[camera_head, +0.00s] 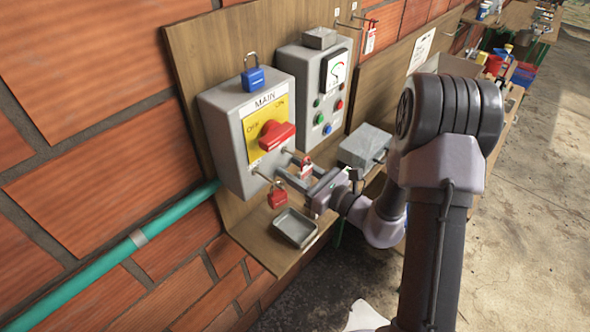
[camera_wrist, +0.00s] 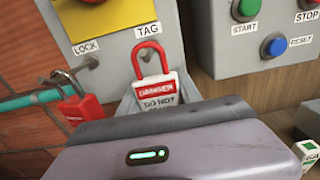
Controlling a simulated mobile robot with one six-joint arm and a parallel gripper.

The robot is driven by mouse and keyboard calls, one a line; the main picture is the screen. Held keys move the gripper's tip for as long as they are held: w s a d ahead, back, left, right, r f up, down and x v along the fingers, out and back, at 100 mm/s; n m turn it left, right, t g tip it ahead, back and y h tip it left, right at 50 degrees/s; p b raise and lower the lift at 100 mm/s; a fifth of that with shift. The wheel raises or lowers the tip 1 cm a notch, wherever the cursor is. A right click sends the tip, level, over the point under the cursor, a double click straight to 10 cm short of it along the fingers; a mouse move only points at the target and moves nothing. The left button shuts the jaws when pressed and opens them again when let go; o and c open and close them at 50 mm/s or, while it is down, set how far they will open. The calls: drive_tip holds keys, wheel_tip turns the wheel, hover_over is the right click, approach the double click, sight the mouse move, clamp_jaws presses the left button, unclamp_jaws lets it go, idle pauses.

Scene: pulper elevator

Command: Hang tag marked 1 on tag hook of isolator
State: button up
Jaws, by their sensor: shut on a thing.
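The isolator (camera_head: 225,135) is a grey box marked MAIN with a red handle (camera_head: 277,134) on a yellow plate. My gripper (camera_head: 296,172) is in front of its lower right side, shut on a red-and-white danger tag (camera_head: 306,170). In the wrist view the tag (camera_wrist: 158,92) is upright, its red loop (camera_wrist: 149,48) at the top, just below the TAG label (camera_wrist: 147,30). The tag's number is not readable. A red padlock (camera_wrist: 82,110) hangs at the LOCK hook (camera_wrist: 93,63), left of the tag.
A blue padlock (camera_head: 252,78) is on top of the isolator. A control box (camera_head: 305,80) with buttons and a meter is to the right. An empty grey tray (camera_head: 295,228) lies on the shelf below my gripper. A small grey box (camera_head: 365,146) is right of it.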

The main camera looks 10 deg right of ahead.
drive_tip(key=o, duration=1.4)
drive_tip(key=b+v, duration=0.1)
drive_tip(key=v, duration=1.6)
drive_tip(key=s+a+n+g+y+b, duration=0.35)
drive_tip(key=a+n+g, duration=0.25)
drive_tip(key=a, duration=0.2)
drive_tip(key=s+a+f+n+g+h+b, duration=0.4)
drive_tip(key=s+a+f+n+g+b, duration=0.3)
drive_tip(key=n, duration=0.3)
drive_tip(key=s+d+n+t+h+b, duration=0.1)
drive_tip(key=n+h+b, duration=0.1)
drive_tip(key=s+r+n+t+h+b, duration=0.1)
drive_tip(key=n+h+b, duration=0.1)
drive_tip(key=n+h, duration=0.1)
drive_tip(key=s+d+n+t+h+b, duration=0.1)
drive_tip(key=n+t+h+b, duration=0.1)
drive_tip(key=n+h, duration=0.1)
drive_tip(key=shift+d+r, duration=0.2)
drive_tip(key=shift+d, duration=0.15)
